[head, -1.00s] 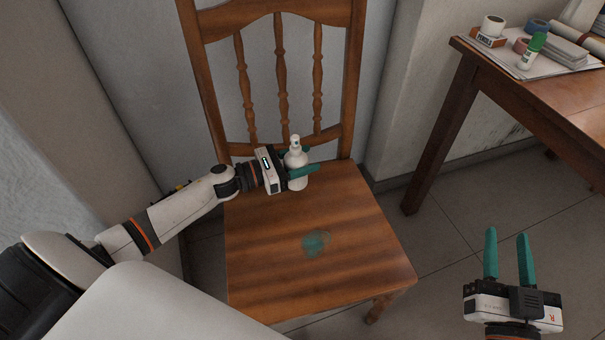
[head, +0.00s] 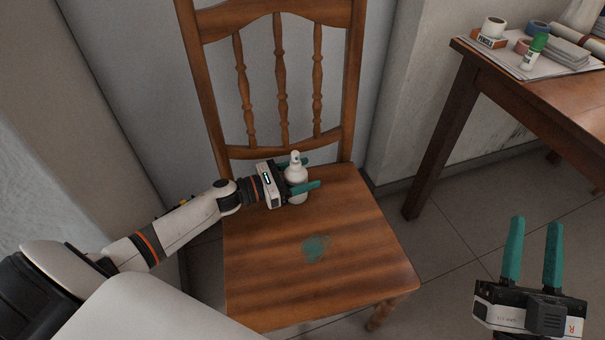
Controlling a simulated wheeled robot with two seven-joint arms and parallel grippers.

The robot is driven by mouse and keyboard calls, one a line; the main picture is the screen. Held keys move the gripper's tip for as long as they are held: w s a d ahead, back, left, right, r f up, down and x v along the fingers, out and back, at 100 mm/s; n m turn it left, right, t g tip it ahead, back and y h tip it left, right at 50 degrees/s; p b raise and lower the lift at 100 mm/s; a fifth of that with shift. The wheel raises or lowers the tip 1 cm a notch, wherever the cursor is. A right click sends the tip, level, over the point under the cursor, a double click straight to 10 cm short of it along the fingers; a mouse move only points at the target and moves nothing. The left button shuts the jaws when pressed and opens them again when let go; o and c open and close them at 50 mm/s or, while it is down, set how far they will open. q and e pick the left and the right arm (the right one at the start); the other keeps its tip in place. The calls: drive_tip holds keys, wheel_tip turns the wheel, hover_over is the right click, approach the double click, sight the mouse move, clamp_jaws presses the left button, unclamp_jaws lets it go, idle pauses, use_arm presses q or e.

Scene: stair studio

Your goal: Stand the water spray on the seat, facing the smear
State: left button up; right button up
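The water spray (head: 297,178), a small white bottle with a spray top, is upright at the rear of the wooden chair seat (head: 350,225). Its base appears to rest on the seat. Which way its nozzle points is too small to tell. A teal smear (head: 316,248) lies on the seat, nearer the front than the bottle. My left gripper (head: 306,174) reaches in from the left, its teal fingers spread apart, one behind and one in front of the bottle. My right gripper (head: 532,250) is open and empty at the lower right, away from the chair.
The chair's spindled backrest (head: 280,80) rises behind the bottle, against the wall. A wooden table (head: 560,100) at the upper right holds tape rolls, a pencil box, a green-capped glue stick (head: 534,52) and papers.

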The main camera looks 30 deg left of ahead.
use_arm(q)
drive_tip(key=shift+o, duration=0.6)
drive_tip(key=shift+r, duration=0.15)
drive_tip(key=p+v, duration=0.1)
drive_tip(key=v, duration=0.6)
drive_tip(key=shift+s+a, duration=0.15)
drive_tip(key=shift+s, duration=0.05)
use_arm(e)
drive_tip(key=f+g, duration=0.1)
drive_tip(key=w+f+g, duration=0.1)
drive_tip(key=w+f+g+h, duration=0.1)
drive_tip(key=f, duration=0.1)
drive_tip(key=shift+d, duration=0.1)
